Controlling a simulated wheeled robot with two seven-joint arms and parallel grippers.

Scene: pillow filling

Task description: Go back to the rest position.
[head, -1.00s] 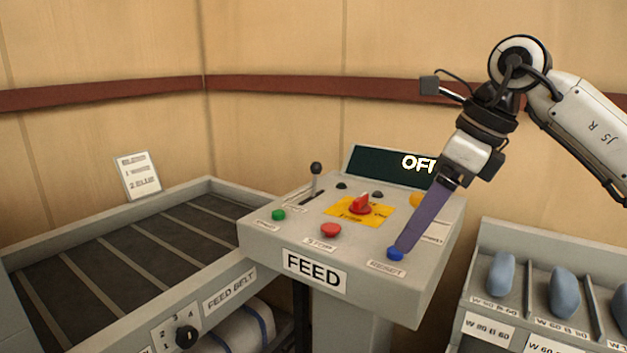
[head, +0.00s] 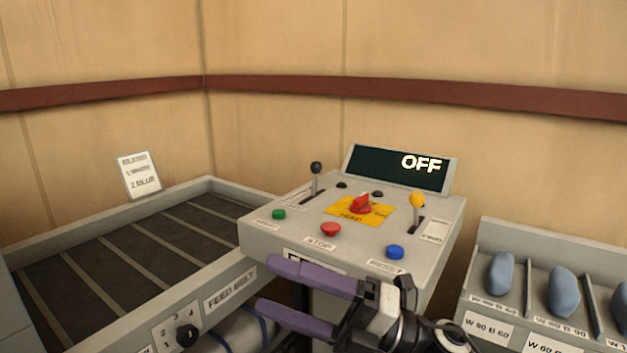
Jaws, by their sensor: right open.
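My right gripper (head: 270,284) is low in the middle of the head view, in front of the feed console (head: 375,285). Its two purple fingers point left and stand apart, with nothing between them. It covers part of the FEED label. The console's blue button (head: 395,252) is uncovered, and the gripper is below it, apart from it. The display (head: 398,168) reads OFF. My left gripper is not in view.
The feed belt (head: 140,245) lies to the left, with a numbered black knob (head: 187,335) on its front. A rack (head: 520,250) with blue pieces stands at the right.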

